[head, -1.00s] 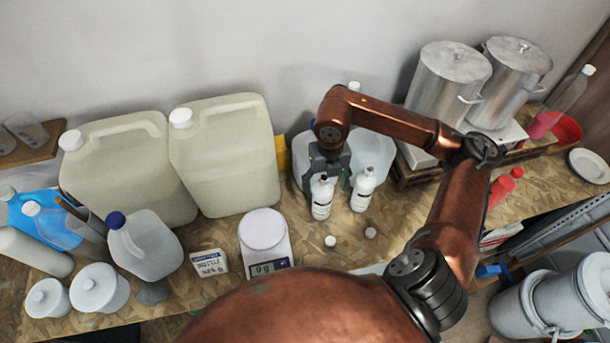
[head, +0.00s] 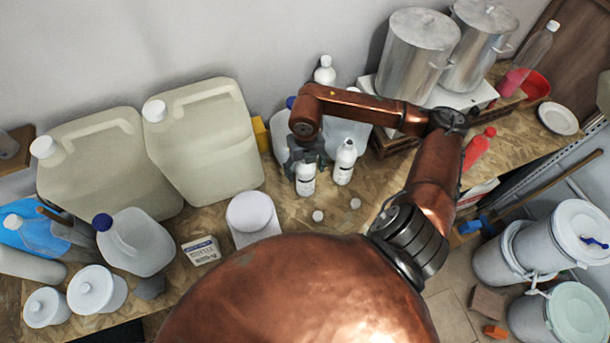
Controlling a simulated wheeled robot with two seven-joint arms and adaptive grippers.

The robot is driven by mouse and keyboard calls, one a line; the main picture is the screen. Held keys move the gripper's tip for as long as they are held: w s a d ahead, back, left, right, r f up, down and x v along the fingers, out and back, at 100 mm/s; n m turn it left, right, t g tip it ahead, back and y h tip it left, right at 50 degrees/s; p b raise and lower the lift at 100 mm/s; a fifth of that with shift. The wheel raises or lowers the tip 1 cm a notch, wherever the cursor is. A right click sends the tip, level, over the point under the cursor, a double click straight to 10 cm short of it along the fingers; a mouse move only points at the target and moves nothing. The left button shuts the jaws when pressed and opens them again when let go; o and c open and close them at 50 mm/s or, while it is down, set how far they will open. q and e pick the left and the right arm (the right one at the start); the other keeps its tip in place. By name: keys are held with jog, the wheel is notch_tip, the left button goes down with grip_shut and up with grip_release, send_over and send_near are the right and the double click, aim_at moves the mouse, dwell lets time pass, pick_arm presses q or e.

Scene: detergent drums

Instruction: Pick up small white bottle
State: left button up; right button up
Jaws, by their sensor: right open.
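Two small white bottles with dark printed labels stand upright side by side on the wooden worktop. The left small white bottle (head: 306,182) has its top hidden by my right gripper. The right small white bottle (head: 344,164) stands just beside it, its body and top in view. My right gripper (head: 305,165) points down, open, at the top of the left bottle. I cannot tell whether its fingers touch the bottle. My left gripper is not in view.
Translucent jugs (head: 350,134) stand close behind the bottles. Metal pots (head: 418,55) stand at the back right.

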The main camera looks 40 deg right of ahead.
jog(key=shift+c, duration=0.4)
jog(key=c, duration=1.4)
jog(key=shift+c, duration=0.8)
jog(key=shift+r, duration=0.2)
